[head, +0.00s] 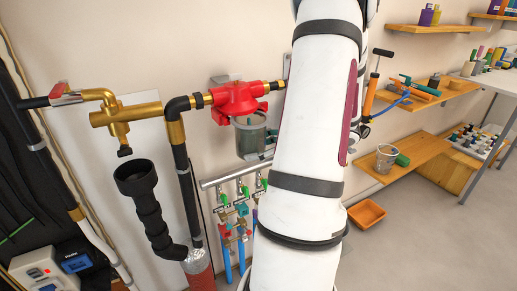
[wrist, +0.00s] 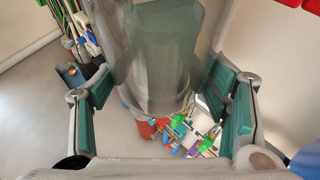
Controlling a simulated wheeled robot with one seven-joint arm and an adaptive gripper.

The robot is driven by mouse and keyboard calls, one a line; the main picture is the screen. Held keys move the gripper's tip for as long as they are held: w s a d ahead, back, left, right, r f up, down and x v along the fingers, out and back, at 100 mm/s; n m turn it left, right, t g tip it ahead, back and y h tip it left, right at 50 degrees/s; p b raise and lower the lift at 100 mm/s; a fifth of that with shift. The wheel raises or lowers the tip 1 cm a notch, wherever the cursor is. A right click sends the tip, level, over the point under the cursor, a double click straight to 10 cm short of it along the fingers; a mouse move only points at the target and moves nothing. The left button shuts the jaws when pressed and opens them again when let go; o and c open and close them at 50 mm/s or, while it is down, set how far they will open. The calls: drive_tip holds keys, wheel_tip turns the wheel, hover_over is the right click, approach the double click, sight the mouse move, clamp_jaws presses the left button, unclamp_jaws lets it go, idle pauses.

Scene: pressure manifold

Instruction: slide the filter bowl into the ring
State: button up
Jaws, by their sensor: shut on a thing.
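The filter bowl (head: 249,141) is a translucent grey-green cup, upright just below the red filter head (head: 238,97) on the wall. Its top edge is close under the head; I cannot tell whether they touch. The ring is not clearly distinguishable at the head's underside. In the wrist view the bowl (wrist: 160,60) fills the middle, large and see-through. My gripper (wrist: 165,100) is shut on the bowl, with green-padded fingers on its left and right sides. In the head view my white arm hides most of the gripper and the bowl's right side.
A brass valve (head: 125,113) and black pipes stand to the left, with a black corrugated hose (head: 148,205) below. Small valves with green handles (head: 243,190) sit under the bowl. Wooden shelves (head: 425,165), a bucket (head: 386,157) and an orange tray (head: 367,214) are at right.

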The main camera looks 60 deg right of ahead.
drive_tip(key=w+d, duration=0.4)
drive_tip(key=w, duration=0.2)
drive_tip(key=shift+w, duration=0.4)
idle(2.9)
drive_tip(key=shift+d, duration=0.1)
drive_tip(key=o, duration=1.3)
drive_tip(key=v, duration=1.2)
drive_tip(key=shift+s, duration=0.1)
